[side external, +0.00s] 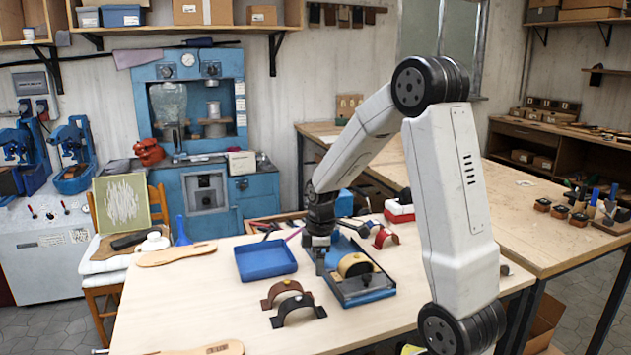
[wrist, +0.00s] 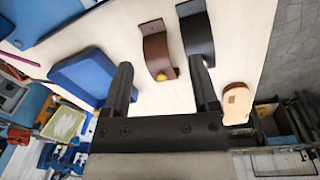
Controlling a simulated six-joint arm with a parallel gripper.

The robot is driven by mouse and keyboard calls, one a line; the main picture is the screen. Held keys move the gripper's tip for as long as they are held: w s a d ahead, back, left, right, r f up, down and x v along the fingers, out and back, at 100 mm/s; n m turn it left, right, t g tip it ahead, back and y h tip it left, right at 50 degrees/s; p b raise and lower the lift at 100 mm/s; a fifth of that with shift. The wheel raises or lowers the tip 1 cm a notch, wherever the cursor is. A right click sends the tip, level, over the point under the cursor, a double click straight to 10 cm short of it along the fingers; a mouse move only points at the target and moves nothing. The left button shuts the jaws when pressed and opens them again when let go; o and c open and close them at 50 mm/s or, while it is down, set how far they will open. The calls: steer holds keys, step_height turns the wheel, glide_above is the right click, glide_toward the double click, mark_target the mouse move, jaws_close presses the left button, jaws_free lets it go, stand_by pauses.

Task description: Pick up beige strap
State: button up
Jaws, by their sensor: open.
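The beige strap (side external: 353,264), a yellowish-tan arch, stands in a dark blue-edged tray (side external: 368,296) on the workbench in the side view. My gripper (side external: 320,264) points down close to the left of this strap, near the tray's left edge. The two fingers (wrist: 160,64) are apart in the wrist view, with nothing held between them. I cannot make out the beige strap in the wrist view. A brown strap (wrist: 156,48) and a black strap (wrist: 196,32) show beyond the fingers there.
A blue tray (side external: 266,260) is to the left, a dark red strap (side external: 385,237) behind. Wooden soles (side external: 177,254) lie at the left. The bench's front left is mostly clear.

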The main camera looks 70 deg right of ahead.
mark_target(353, 258)
steer(key=s+d+n, duration=0.1)
steer(key=d, duration=0.2)
steer(key=s+d+n, duration=0.1)
steer(key=s+d, duration=0.1)
steer(key=d, duration=0.2)
steer(key=s+d+n, duration=0.1)
steer(key=d, duration=0.3)
steer(key=shift+s+r+g+y, duration=0.3)
steer(key=shift+s+r+g, duration=0.1)
steer(key=shift+f, duration=1.35)
steer(key=shift+f, duration=0.1)
steer(key=shift+s+f, duration=0.1)
steer(key=shift+f, duration=2.35)
steer(key=c, duration=1)
steer(key=shift+r, duration=5.05)
